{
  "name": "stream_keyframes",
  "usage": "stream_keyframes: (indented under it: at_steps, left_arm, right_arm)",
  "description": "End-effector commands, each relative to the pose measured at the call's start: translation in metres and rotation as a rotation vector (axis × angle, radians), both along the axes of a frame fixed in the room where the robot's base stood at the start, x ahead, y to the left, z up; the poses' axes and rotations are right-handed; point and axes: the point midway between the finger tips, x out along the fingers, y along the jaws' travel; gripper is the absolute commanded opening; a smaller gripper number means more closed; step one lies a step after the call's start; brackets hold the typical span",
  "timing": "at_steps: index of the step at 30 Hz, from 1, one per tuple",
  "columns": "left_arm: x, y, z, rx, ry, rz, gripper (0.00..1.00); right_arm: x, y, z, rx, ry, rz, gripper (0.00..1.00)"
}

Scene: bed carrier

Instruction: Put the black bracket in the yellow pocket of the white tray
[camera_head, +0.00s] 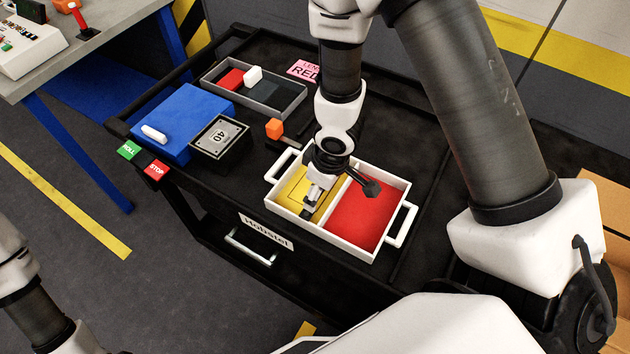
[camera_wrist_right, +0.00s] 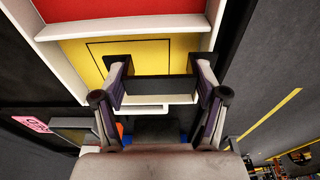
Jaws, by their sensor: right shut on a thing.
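The white tray (camera_head: 345,242) stands on a black cart, with a yellow pocket (camera_head: 291,190) on the left and a red pocket on the right. My right gripper (camera_head: 311,203) points down over the yellow pocket, near its front wall. In the right wrist view, my right gripper (camera_wrist_right: 160,76) is shut on the black bracket (camera_wrist_right: 158,93), a dark bar spanning the gap between the fingers. The yellow pocket (camera_wrist_right: 145,50) shows behind it, with a thin dark outline on its floor. I cannot tell whether the bracket touches the floor. My left gripper is out of view.
The red pocket (camera_head: 370,212) is empty. A workbench (camera_head: 75,65) stands at the upper left.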

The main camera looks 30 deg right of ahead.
Motion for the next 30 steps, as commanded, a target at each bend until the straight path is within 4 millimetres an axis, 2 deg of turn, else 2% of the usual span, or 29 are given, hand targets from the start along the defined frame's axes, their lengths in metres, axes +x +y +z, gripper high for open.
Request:
stream_keyframes:
  at_steps: [1,3,6,8,15,17,18,25,26,27,28,30]
  left_arm:
    - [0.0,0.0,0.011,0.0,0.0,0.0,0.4]
    - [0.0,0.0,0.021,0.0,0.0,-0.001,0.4]
    - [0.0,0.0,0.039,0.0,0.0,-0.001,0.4]
    - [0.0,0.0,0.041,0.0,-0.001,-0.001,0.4]
    - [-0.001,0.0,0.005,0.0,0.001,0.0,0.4]
    - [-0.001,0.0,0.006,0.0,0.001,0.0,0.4]
    - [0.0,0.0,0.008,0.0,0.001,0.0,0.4]
    - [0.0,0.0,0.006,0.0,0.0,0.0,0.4]
    - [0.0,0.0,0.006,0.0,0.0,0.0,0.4]
    - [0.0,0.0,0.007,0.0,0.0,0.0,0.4]
    - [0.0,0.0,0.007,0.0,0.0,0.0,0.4]
    - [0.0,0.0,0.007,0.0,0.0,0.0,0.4]
  right_arm:
    - [0.011,-0.003,0.005,0.004,-0.001,-0.003,0.34]
    - [0.027,-0.009,0.004,0.003,0.0,-0.004,0.34]
    - [0.044,-0.014,0.005,0.002,0.001,-0.002,0.34]
    - [0.05,-0.016,0.0,0.0,0.001,-0.001,0.34]
    - [0.053,-0.017,-0.044,0.0,0.001,-0.001,0.34]
    - [0.054,-0.017,-0.043,0.0,0.0,-0.001,0.34]
    - [0.054,-0.017,-0.041,0.0,0.0,-0.001,0.29]
    - [0.053,-0.017,-0.044,0.0,0.0,-0.001,0.28]
    - [0.053,-0.017,-0.044,0.0,0.0,-0.001,0.76]
    - [0.053,-0.017,-0.043,0.0,0.0,-0.001,0.9]
    - [0.053,-0.017,-0.043,0.0,0.0,-0.001,0.97]
    - [0.053,-0.017,-0.043,0.0,0.0,-0.001,0.97]
